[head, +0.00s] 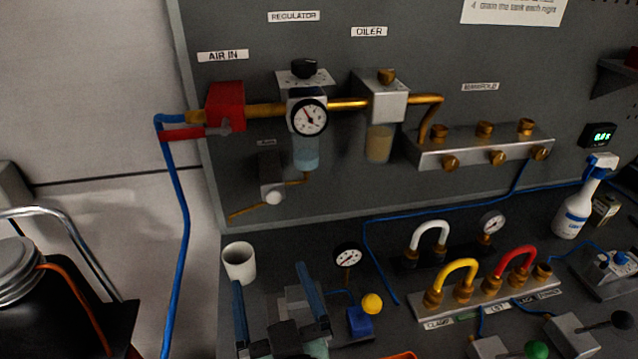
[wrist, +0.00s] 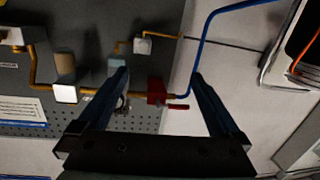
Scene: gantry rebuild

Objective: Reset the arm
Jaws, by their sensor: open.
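My gripper (head: 270,277) is at the bottom of the head view, in front of the grey bench. Its two dark blue fingers point upward and stand wide apart. Nothing is held between them. A white cup (head: 239,262) shows close to the left finger, and I cannot tell how far apart they are in depth. In the wrist view the gripper (wrist: 160,75) is also open, and the red air-in valve (wrist: 157,92) with its red lever shows in the gap between the fingers, beyond them. The rest of my arm is mostly out of view.
A blue hose (head: 180,230) hangs at left. Yellow and red hose loops (head: 457,273), a spray bottle (head: 575,210) and a yellow knob (head: 372,303) crowd the bench.

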